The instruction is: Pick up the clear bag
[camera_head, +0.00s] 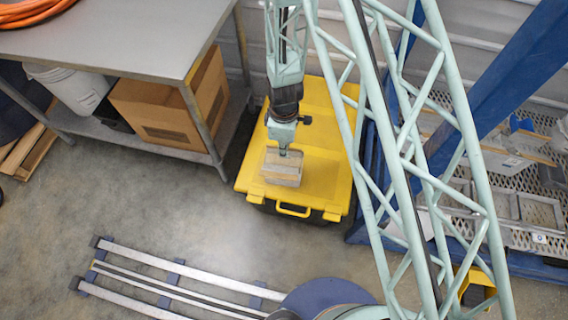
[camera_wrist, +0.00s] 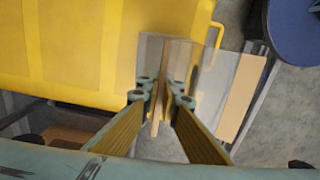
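The clear bag (camera_head: 283,170) is a see-through, boxy shape with a brownish tint, upright above the lid of the yellow case (camera_head: 325,120). I cannot tell whether it touches the lid. My gripper (camera_head: 284,151) points down at the bag's top edge. In the wrist view the two fingers of my gripper (camera_wrist: 161,98) come together on a thin brown upright part of the clear bag (camera_wrist: 180,52), with a see-through part spreading to both sides. The fingers hide some of the bag.
A metal table (camera_head: 120,35) with a cardboard box (camera_head: 175,100) and a white bucket (camera_head: 70,85) on its shelf stands at the left. A blue rack (camera_head: 500,90) with mesh shelves is at the right. Rails (camera_head: 170,275) lie on the floor in front, with open floor between.

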